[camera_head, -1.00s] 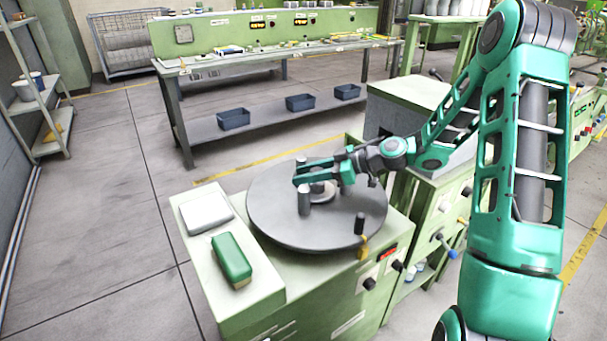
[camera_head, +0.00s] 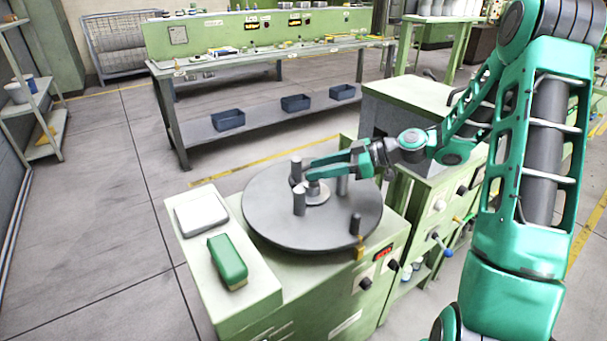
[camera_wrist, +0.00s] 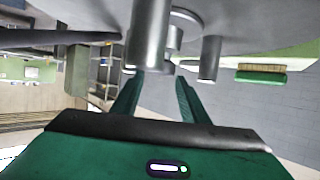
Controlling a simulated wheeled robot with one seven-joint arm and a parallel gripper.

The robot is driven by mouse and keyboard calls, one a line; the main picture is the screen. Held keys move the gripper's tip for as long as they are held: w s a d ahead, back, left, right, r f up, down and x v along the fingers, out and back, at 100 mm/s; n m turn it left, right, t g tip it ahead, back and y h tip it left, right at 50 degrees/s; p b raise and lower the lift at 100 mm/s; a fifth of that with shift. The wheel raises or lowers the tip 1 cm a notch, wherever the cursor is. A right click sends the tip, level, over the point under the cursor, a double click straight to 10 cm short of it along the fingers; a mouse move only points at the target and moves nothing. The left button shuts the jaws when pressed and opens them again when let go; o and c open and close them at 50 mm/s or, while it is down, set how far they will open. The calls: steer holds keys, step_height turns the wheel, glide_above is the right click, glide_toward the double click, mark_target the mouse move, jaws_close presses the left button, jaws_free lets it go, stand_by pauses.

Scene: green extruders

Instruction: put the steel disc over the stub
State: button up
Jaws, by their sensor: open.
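A light grey steel disc (camera_head: 321,196) lies flat, low at the middle of the round grey table (camera_head: 270,225). It appears to be around the short central stub (camera_head: 313,188); whether it touches the table all round is too small to tell. In the wrist view the disc (camera_wrist: 188,18) shows as a wide rim with the stub (camera_wrist: 175,42) standing out of it. My gripper (camera_head: 308,171) is above the disc, reaching in from the right. Its fingers (camera_wrist: 160,84) are apart in the wrist view, with nothing between them.
Taller grey posts stand around the disc: one in front (camera_head: 299,203), one behind (camera_head: 297,168), one to the right (camera_head: 342,185). A green brush (camera_head: 228,260) and white pad (camera_head: 202,212) lie left.

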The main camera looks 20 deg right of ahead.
steer(key=v, duration=0.6)
stand_by(0.4)
steer(key=s+a+m+g+h, duration=0.2)
steer(key=s+a+m+h, duration=0.35)
steer(key=s+h, duration=0.35)
steer(key=s+d+m+g+h, duration=0.1)
steer(key=s+d+m, duration=0.3)
steer(key=s, duration=0.4)
steer(key=s+d+r+m+g+h, duration=0.1)
steer(key=s+d+m, duration=0.4)
steer(key=s+d, duration=0.2)
steer(key=s+d+m+g, duration=0.2)
steer(key=s+d+m, duration=0.2)
steer(key=s, duration=0.7)
steer(key=shift+s+d+r+h, duration=0.15)
steer(key=shift+d+r+h, duration=0.2)
steer(key=shift+d, duration=0.45)
